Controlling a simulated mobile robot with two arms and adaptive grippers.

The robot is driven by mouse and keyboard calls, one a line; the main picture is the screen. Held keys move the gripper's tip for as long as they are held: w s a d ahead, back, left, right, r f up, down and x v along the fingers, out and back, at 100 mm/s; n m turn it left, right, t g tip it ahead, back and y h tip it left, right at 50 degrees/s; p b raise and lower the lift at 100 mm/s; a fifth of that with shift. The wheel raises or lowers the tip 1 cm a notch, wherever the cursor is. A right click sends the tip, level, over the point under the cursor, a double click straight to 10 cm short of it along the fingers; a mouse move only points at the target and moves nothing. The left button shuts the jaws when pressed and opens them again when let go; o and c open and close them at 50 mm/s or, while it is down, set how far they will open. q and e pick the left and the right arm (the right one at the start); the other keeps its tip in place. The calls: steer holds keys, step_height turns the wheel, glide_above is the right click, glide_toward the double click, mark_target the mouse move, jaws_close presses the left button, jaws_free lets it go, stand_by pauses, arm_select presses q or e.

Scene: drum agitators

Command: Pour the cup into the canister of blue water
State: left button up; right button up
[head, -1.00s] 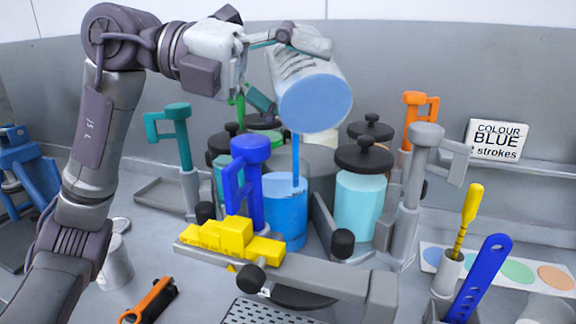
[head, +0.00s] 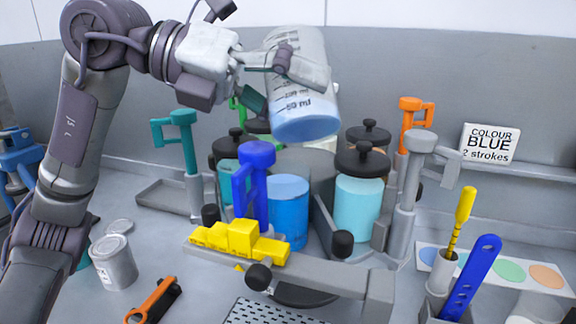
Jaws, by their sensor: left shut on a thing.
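My left gripper (head: 282,62) is shut on a clear graduated cup (head: 300,92) and holds it in the air above the canisters. The cup is tilted, with its wide end down and a little blue liquid at that end. No stream falls from it. The canister of blue water (head: 287,212) stands below, without a lid, beside the blue pump-like post (head: 254,185). The cup is apart from the canister. My right gripper is not in view.
Lidded canisters, one of light cyan water (head: 356,205), crowd around the blue one. A sign (head: 489,143) reads "COLOUR BLUE 2 strokes". A yellow block (head: 238,242) sits on a grey bar in front. A grey can (head: 114,262) stands at left.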

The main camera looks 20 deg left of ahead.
mark_target(284, 101)
arm_select(q)
steer(key=shift+s+a+r+m+t+y, duration=0.35)
steer(key=shift+r+m+t, duration=0.2)
steer(key=shift+m, duration=0.25)
steer(key=shift+s+d+f+m+t+b, duration=0.15)
steer(key=shift+s+f+m+t+b, duration=0.15)
steer(key=shift+s+f+m, duration=0.3)
steer(key=shift+s+d+r+m+t+y, duration=0.2)
steer(key=shift+s+d+m+t+y, duration=0.05)
steer(key=shift+d+m+t, duration=0.15)
steer(key=shift+s+d+r+m+t+y, duration=0.2)
steer(key=shift+d+m+t, duration=0.1)
steer(key=shift+m, duration=0.1)
steer(key=shift+d+f+m+b, duration=0.2)
steer(key=shift+f+m+b, duration=0.1)
steer(key=shift+f+b, duration=0.25)
steer(key=shift+m+t, duration=0.25)
steer(key=shift+m, duration=0.05)
steer(key=shift+a, duration=0.1)
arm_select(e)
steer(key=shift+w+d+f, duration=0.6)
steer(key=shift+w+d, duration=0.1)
